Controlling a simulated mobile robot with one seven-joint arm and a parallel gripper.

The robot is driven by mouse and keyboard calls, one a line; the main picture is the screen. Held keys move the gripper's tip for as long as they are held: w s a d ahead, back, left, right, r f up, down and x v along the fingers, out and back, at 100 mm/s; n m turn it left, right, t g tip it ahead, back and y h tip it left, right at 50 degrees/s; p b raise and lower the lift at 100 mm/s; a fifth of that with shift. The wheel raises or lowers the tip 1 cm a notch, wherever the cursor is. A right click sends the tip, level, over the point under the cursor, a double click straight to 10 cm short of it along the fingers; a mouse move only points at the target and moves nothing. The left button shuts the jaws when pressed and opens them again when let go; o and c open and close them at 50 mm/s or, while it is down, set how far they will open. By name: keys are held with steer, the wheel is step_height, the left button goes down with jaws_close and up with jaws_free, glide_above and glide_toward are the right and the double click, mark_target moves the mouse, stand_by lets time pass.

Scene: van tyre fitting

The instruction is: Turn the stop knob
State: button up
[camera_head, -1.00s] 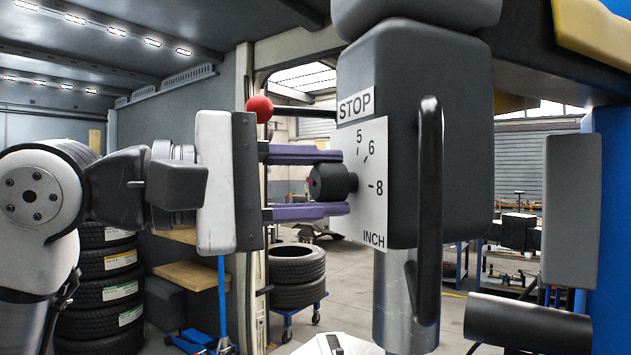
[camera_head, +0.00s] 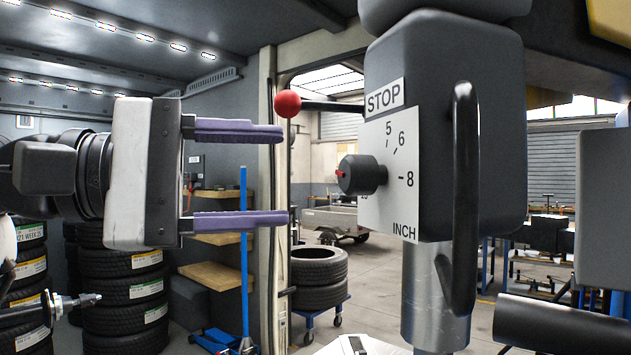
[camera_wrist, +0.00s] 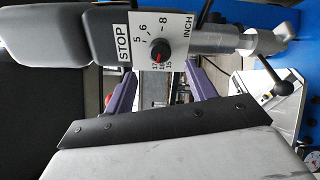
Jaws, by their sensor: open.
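The stop knob (camera_head: 362,174) is a small dark cylinder with a red mark. It sticks out from a white dial plate (camera_head: 405,205) labelled STOP, 5, 6, 8 and INCH on a dark grey housing. In the wrist view the knob (camera_wrist: 159,52) lies between the fingers, its red mark towards the 15, 16 and 17 marks. My gripper (camera_head: 282,175) is open and empty, with purple fingers one above the other. Its fingertips are left of the knob, at about its height, apart from it. The fingers (camera_wrist: 160,76) also show in the wrist view.
A lever with a red ball (camera_head: 288,104) sticks out left of the housing, just above the upper fingertip. A black handle (camera_head: 465,190) stands in front of the housing. Stacked tyres (camera_head: 318,276) on a trolley and shelves are behind.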

steer(key=v, duration=0.5)
steer(key=shift+s+a, duration=0.1)
steer(key=shift+a, duration=0.1)
steer(key=shift+s, duration=0.1)
